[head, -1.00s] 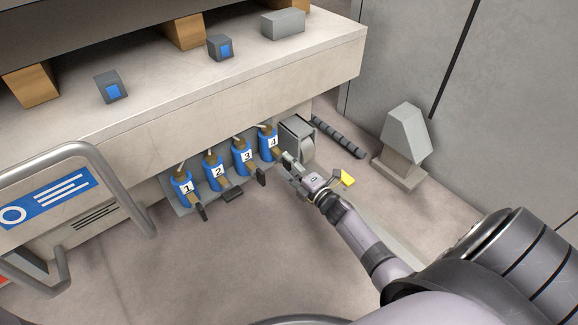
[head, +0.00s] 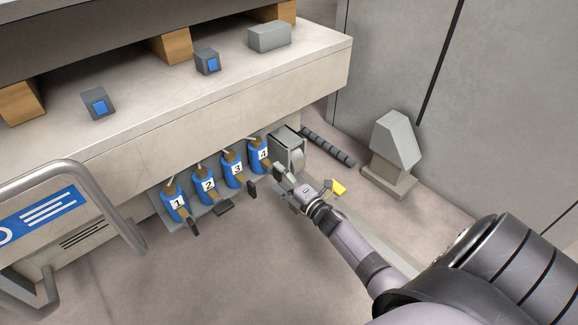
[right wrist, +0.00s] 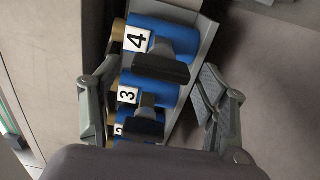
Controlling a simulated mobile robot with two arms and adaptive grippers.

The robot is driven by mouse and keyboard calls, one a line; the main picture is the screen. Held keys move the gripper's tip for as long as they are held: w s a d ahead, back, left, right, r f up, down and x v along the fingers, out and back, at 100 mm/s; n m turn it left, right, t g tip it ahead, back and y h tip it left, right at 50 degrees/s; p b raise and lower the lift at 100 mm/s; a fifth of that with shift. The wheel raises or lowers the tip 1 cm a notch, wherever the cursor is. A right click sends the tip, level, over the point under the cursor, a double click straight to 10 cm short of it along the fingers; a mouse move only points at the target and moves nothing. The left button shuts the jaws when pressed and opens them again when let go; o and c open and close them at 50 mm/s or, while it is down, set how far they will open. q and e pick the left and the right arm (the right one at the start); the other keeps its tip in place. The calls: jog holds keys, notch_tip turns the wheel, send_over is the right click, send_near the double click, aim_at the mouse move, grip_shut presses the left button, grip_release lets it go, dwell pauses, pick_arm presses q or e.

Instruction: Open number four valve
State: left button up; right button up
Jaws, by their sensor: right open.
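Number four valve (head: 259,153) is the rightmost of a row of blue valves under the bench, with a white "4" label. In the right wrist view, valve four (right wrist: 165,38) is at the top, with its dark handle (right wrist: 160,68) across its front. My right gripper (head: 281,180) is just in front of valve four and hides its handle in the head view. In the right wrist view the fingers of the gripper (right wrist: 159,75) are spread on either side of the handle, with gaps visible. My left gripper is not in view.
Valves one (head: 174,203), two (head: 204,185) and three (head: 232,169) stand left of valve four, with dark handles sticking out. A grey box (head: 289,150) is right of valve four. A tubular rail (head: 105,190) stands at left.

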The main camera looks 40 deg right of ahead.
jog(key=s, duration=1.1)
jog(key=shift+s+d, duration=0.25)
jog(key=shift+d, duration=0.2)
